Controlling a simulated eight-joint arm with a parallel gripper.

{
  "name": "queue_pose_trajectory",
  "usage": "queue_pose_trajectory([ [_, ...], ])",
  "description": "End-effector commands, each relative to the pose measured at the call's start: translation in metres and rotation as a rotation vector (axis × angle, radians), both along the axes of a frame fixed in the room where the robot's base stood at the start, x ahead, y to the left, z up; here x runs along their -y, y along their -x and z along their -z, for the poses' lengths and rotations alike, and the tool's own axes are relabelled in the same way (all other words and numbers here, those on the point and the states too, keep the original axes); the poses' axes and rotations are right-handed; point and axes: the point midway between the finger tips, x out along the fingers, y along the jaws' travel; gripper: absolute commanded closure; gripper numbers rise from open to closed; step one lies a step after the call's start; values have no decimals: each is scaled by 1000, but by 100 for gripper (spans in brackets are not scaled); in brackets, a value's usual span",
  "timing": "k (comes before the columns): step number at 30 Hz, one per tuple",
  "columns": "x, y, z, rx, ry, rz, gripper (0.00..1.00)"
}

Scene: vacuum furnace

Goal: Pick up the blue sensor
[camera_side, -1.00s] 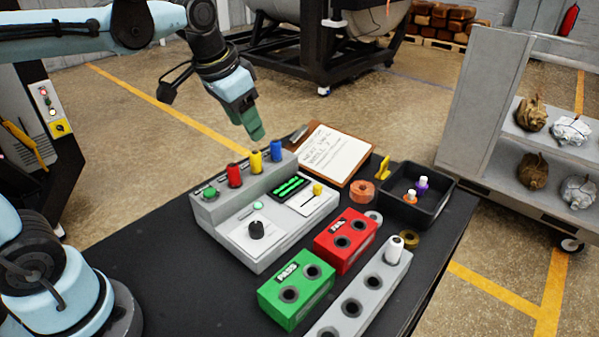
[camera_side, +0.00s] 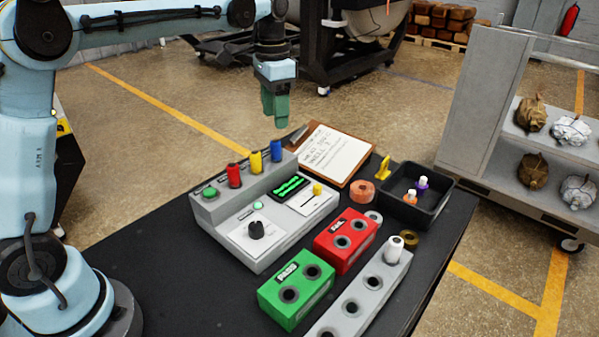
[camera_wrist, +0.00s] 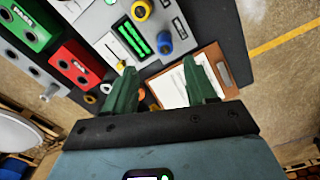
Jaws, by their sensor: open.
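The blue sensor (camera_side: 277,151) stands upright at the right end of a row on the back of the grey test box (camera_side: 225,210), beside a yellow sensor (camera_side: 256,162) and a red one (camera_side: 234,176). My gripper (camera_side: 275,125), with green fingers, hangs pointing down above the blue sensor. In the wrist view my gripper (camera_wrist: 160,75) is open with nothing between its fingers.
A clipboard (camera_side: 345,155) lies behind the box. A black tray (camera_side: 440,205) with small capped pieces, a red block (camera_side: 345,240), a green block (camera_side: 296,290) and a grey rack (camera_side: 330,325) with a white sensor (camera_side: 394,250) are on the dark table.

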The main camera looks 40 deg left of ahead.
Motion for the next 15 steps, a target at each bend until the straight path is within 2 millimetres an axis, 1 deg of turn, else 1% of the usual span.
queue_pose_trajectory([
  [1,0,0,8,0,0,0,44],
  [3,0,0,18,1,0,-1,44],
  [6,0,0,28,1,0,-1,44],
  [11,-1,0,36,1,-1,-1,44],
  [15,-4,-2,50,1,-1,-1,44],
])
